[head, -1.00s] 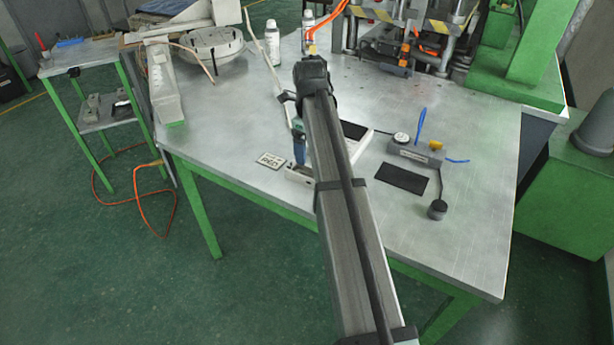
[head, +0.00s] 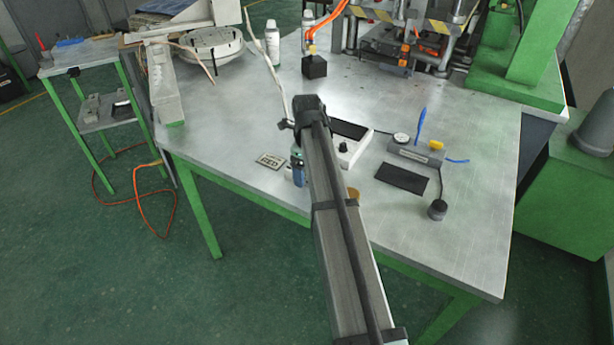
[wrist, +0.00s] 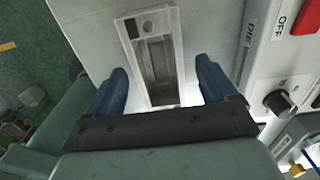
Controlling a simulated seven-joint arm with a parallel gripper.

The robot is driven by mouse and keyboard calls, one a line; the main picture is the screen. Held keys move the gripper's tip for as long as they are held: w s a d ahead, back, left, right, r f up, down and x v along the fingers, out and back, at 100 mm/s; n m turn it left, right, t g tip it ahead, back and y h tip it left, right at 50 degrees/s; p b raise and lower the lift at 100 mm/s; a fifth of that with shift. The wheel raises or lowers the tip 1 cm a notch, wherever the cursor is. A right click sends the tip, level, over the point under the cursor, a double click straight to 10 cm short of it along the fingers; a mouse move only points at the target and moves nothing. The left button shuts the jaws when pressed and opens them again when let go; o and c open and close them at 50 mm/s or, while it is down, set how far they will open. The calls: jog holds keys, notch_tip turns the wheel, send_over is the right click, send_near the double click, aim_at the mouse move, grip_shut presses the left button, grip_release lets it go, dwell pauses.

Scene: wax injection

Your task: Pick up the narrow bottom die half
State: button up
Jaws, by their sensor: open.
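In the wrist view, a narrow pale grey die half (wrist: 166,96) with a long recessed cavity lies on the light table top. It runs up the picture between the two dark blue fingers of my gripper (wrist: 162,72). The gripper is open and empty, with one finger on each side of the die half and a visible gap to each. I cannot tell how high the fingertips are above the table. In the head view, a blue finger (head: 298,172) shows left of my arm, near the table's front edge.
A white control box with a knob (wrist: 278,102) and red switch (wrist: 304,16) sits close right of the gripper.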

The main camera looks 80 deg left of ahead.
jog(key=shift+f, duration=0.25)
dwell(0.5)
jog(key=c, duration=1.5)
